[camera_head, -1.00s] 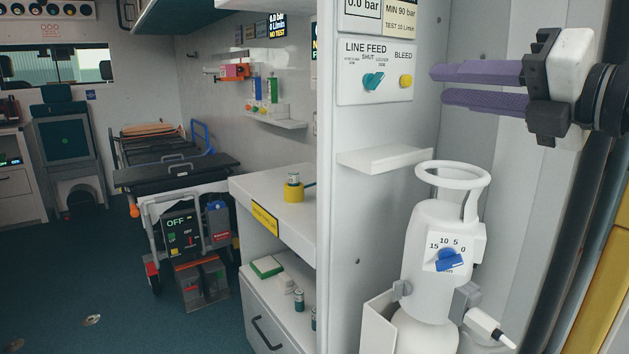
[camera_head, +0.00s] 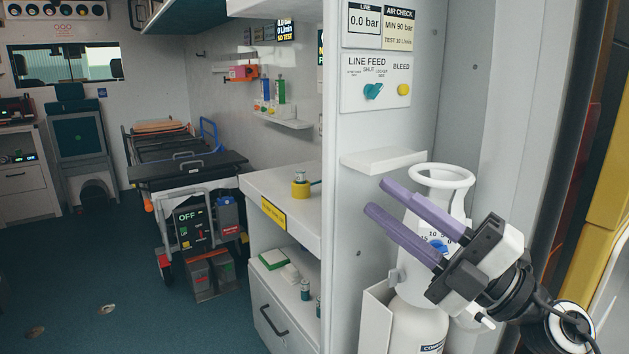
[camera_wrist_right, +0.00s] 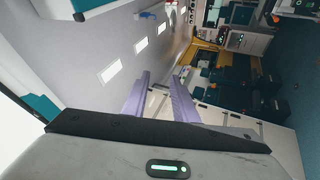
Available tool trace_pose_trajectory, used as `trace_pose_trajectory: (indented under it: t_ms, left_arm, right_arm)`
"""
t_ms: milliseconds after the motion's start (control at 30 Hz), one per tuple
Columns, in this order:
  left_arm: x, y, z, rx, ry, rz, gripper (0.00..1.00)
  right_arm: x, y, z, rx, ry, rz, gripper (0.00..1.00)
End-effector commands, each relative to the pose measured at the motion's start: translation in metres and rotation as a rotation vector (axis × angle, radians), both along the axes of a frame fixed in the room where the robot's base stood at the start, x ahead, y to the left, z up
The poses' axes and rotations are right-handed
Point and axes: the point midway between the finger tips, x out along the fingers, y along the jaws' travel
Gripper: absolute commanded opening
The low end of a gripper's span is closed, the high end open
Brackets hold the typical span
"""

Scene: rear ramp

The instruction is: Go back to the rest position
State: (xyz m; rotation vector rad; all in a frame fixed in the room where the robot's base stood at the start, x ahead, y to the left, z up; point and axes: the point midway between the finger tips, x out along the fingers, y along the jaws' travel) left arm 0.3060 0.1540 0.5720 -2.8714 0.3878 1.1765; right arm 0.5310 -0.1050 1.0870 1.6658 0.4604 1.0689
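My right gripper (camera_head: 390,220) has two purple fingers, spread apart with nothing between them. In the head view it is in front of the white gas cylinder (camera_head: 411,325) at the right and covers part of its valve head and blue dial (camera_head: 437,245). I cannot tell whether it touches the cylinder. In the right wrist view the purple fingers (camera_wrist_right: 158,100) also stand apart and empty. My left gripper is not in view.
The LINE FEED panel (camera_head: 377,83) with a teal knob and a yellow button is above a small white shelf (camera_head: 383,161). A white counter (camera_head: 290,200) with a yellow-based canister stands left of it. A stretcher (camera_head: 185,165) is farther back. Blue floor (camera_head: 90,280) is clear at left.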

Motion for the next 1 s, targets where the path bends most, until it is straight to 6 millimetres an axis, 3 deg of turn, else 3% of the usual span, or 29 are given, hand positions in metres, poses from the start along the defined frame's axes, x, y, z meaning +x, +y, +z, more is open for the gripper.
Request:
trace_pose_trajectory:
  t_ms: [167,300,467,600,700,800,900,1000]
  left_arm:
    - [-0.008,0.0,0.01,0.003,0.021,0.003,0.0]
    - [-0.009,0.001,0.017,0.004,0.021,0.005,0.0]
    - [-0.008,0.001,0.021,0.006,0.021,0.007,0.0]
    - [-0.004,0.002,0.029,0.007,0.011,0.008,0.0]
    - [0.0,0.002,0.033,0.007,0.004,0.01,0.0]
    - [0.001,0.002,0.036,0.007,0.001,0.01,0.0]
    - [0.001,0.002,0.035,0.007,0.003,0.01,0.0]
    - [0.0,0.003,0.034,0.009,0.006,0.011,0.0]
  right_arm:
    - [0.011,-0.04,-0.096,0.414,0.397,-0.133,0.26]
    - [-0.001,-0.068,-0.2,0.622,0.725,-0.299,0.26]
    - [-0.048,-0.08,-0.313,0.751,1.078,-0.472,0.26]
    - [-0.112,-0.076,-0.396,0.812,1.372,-0.596,0.26]
    - [-0.158,-0.068,-0.437,0.834,1.547,-0.659,0.26]
    - [-0.195,-0.06,-0.463,0.845,1.677,-0.698,0.26]
    - [-0.219,-0.054,-0.477,0.849,1.755,-0.718,0.26]
    - [-0.228,-0.051,-0.483,0.85,1.787,-0.727,0.26]
